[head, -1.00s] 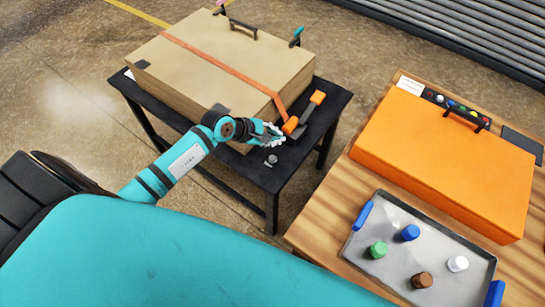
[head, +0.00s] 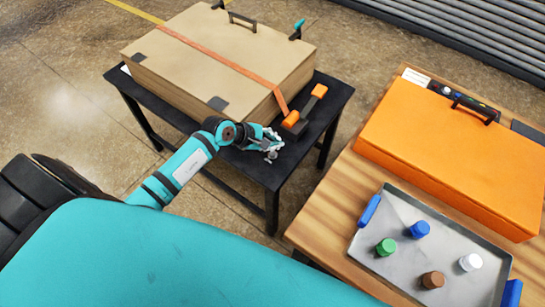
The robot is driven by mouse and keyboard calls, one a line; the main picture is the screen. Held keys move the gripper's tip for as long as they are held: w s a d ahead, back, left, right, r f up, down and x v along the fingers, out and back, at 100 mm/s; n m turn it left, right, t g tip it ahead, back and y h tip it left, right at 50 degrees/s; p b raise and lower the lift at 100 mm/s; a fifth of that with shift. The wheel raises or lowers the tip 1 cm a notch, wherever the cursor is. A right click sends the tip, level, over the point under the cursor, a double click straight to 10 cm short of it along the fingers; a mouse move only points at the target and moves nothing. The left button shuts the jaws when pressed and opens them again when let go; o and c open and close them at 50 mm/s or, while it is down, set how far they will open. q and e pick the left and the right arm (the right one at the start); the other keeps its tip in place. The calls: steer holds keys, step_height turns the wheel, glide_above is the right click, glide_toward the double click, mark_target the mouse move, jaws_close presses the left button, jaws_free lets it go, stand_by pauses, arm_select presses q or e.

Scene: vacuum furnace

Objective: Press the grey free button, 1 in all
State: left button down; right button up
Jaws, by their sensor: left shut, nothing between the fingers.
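A small grey button (head: 270,156) stands on the black table (head: 262,174), near its front edge, apart from other things. My left gripper (head: 274,146) is shut and empty. Its fingertips are right at the grey button and partly cover it in the picture. I cannot tell whether they touch it. My right gripper is not in view.
A tan case (head: 215,62) with an orange strap lies on the black table, beside an orange-and-black handle (head: 303,112). On the wooden table (head: 325,222) are an orange case (head: 445,155), a panel with small buttons (head: 445,88), and a grey tray (head: 395,212) holding several coloured knobs.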

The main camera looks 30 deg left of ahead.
mark_target(273, 155)
arm_select(q)
step_height(273, 155, down, 4)
steer(key=shift+r+b, duration=0.2)
steer(key=shift+b, duration=0.85)
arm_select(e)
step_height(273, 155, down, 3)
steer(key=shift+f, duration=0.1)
arm_select(q)
steer(key=shift+f+b, duration=0.3)
steer(key=shift+f, duration=0.05)
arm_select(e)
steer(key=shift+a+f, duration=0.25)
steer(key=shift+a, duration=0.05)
